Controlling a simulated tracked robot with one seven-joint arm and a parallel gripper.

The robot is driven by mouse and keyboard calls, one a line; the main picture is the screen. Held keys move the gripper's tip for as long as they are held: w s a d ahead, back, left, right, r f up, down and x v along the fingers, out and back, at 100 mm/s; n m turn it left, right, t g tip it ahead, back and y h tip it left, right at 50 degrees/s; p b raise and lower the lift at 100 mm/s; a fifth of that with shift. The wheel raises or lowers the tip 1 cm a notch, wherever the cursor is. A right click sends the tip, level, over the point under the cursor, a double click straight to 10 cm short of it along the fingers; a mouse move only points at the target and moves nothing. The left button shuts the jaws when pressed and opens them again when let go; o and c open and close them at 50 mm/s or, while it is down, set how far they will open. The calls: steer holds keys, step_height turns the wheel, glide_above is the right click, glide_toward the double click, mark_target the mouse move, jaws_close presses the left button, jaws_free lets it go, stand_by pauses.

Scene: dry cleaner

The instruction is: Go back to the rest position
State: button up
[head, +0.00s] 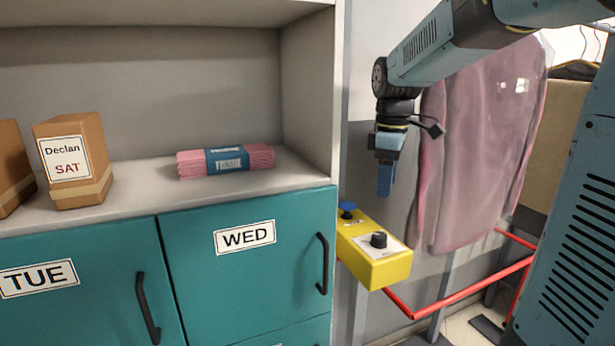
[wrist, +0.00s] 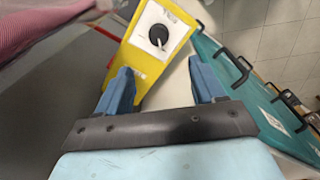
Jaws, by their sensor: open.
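My gripper (head: 386,178) hangs pointing down in the upper right of the head view, in front of the pink bagged garment and above the yellow control box (head: 372,262). In the wrist view my gripper (wrist: 165,90) shows its two blue fingers spread apart with nothing between them. The yellow box, with its black knob (wrist: 158,36), lies beyond the fingertips there. The fingers appear apart from the box.
A pink garment in clear film (head: 475,150) hangs behind my arm. A red rail (head: 460,290) runs below it. Left are teal WED (head: 245,260) and TUE (head: 80,300) doors with black handles. A shelf (head: 290,170) above holds a pink bundle (head: 225,160) and a Declan box (head: 75,160).

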steer(key=s+f+m+t, duration=0.2)
steer(key=s+m+t, duration=0.3)
steer(key=s+m, duration=0.7)
steer(key=s, duration=0.6)
steer(key=shift+s, duration=0.4)
